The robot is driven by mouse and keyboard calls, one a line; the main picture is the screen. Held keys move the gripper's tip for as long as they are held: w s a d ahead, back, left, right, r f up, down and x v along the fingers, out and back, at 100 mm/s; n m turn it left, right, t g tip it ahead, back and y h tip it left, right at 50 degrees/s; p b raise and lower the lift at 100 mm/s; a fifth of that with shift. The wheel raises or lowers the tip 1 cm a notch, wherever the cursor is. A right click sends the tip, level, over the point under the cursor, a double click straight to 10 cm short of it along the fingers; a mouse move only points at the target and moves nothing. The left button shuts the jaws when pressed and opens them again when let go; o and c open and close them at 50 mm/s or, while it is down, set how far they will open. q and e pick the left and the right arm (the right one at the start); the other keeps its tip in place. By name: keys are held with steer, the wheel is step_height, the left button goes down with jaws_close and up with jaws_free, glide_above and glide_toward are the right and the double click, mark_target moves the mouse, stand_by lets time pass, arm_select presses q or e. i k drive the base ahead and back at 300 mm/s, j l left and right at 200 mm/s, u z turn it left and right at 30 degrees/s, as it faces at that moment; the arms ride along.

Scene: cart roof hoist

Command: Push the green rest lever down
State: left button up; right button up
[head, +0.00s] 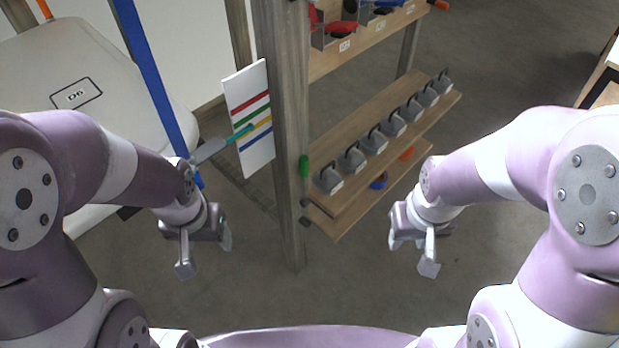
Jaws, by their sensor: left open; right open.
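The green lever (304,166) sticks up at the right side of the grey wooden post (281,130), in the middle of the head view. Dark knobs (305,212) sit below it on the same side of the post. My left gripper (206,256) is open and empty, left of the post and lower in the picture than the lever. My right gripper (411,255) is open and empty, to the right of the post and apart from it. Neither gripper touches the lever.
A white board (235,90) with coloured stripes is fixed at the post's left, with a teal-tipped pointer (240,134) across it. A blue bar (150,75) slants beside a pale cart (40,70). Right of the post, a wooden shelf (350,205) holds several grey weights (375,141).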

mark_target(304, 160)
steer(key=i+l+u, duration=0.1)
steer(key=l, duration=0.2)
steer(key=i+l+u, duration=0.1)
steer(key=l, duration=0.2)
steer(key=i+l+u, duration=0.1)
steer(key=l, duration=0.25)
steer(key=i+l, duration=0.15)
steer(key=l, duration=0.15)
steer(key=u, duration=0.05)
